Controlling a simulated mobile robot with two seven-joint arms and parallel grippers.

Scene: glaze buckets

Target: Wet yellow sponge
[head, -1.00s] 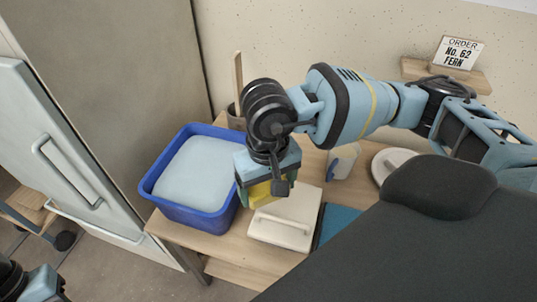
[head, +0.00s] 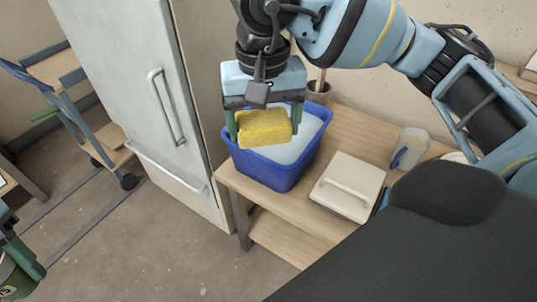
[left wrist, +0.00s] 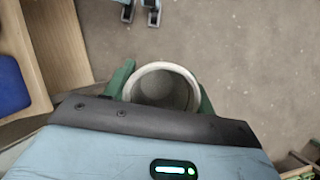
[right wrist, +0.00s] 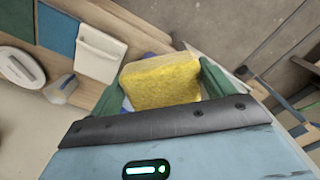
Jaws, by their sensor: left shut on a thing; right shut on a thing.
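The yellow sponge (head: 264,126) is in my right gripper (head: 265,136), which is shut on its two ends. In the head view the sponge overlaps the near left part of the blue tub (head: 272,173), which holds pale liquid (head: 308,132). The sponge appears raised; whether it touches the liquid cannot be told. In the right wrist view the sponge (right wrist: 160,82) sits between the green fingers.
The tub stands on a wooden table (head: 350,120) against the wall. A white lidded box (head: 347,186) and a pitcher (head: 410,148) are to its right, a small pot (head: 318,92) behind. A fridge (head: 150,90) stands left. Open floor lies in front.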

